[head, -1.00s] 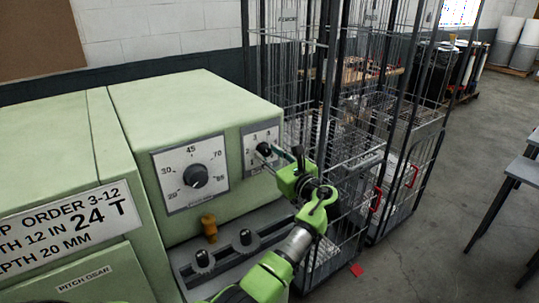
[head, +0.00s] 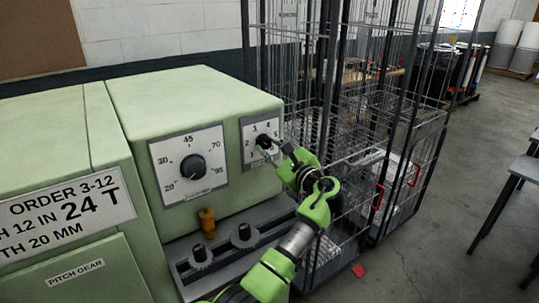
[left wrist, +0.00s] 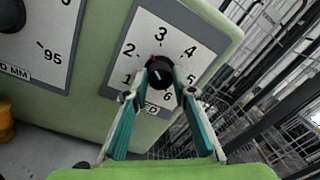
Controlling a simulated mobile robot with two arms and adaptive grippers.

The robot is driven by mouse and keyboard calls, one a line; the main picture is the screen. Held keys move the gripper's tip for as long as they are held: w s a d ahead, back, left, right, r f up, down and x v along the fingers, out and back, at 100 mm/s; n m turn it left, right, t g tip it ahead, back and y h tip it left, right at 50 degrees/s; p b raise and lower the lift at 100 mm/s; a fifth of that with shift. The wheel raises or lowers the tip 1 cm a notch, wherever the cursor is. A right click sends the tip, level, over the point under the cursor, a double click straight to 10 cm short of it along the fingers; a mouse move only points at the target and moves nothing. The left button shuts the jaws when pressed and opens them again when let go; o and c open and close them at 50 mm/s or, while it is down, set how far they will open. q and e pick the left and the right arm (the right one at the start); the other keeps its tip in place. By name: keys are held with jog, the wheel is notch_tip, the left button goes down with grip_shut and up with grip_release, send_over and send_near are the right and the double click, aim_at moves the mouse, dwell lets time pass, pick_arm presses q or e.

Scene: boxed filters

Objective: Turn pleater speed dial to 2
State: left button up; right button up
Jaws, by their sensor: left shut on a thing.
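The pleater speed dial is a small black knob (left wrist: 160,73) on a grey-white plate numbered 1 to 6 on the green machine's front. It also shows in the head view (head: 263,142), partly behind my fingers. My left gripper (left wrist: 163,76) is shut on the knob, one teal finger on each side; in the head view the gripper (head: 271,147) reaches it from the right. A small red mark shows at the knob's upper left, between 2 and 3; I cannot tell for sure where the pointer stands. My right gripper is not in view.
A larger black dial (head: 193,167) marked in MM is left of the speed dial. Below are an orange-brown knob (head: 207,221) and a grey ledge with two black knobs (head: 244,234). Wire cage trolleys (head: 345,130) stand close on the right. Open floor lies beyond.

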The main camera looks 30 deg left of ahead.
pick_arm(q)
jog(key=n+b, duration=0.2)
jog(key=shift+f+n+b, duration=0.3)
jog(key=shift+n, duration=0.1)
jog(key=shift+r+n+b, duration=0.2)
jog(key=shift+n+b, duration=1.3)
jog(key=shift+b, duration=0.05)
jog(key=o, duration=1.1)
jog(key=v, duration=1.2)
jog(key=shift+f, duration=0.15)
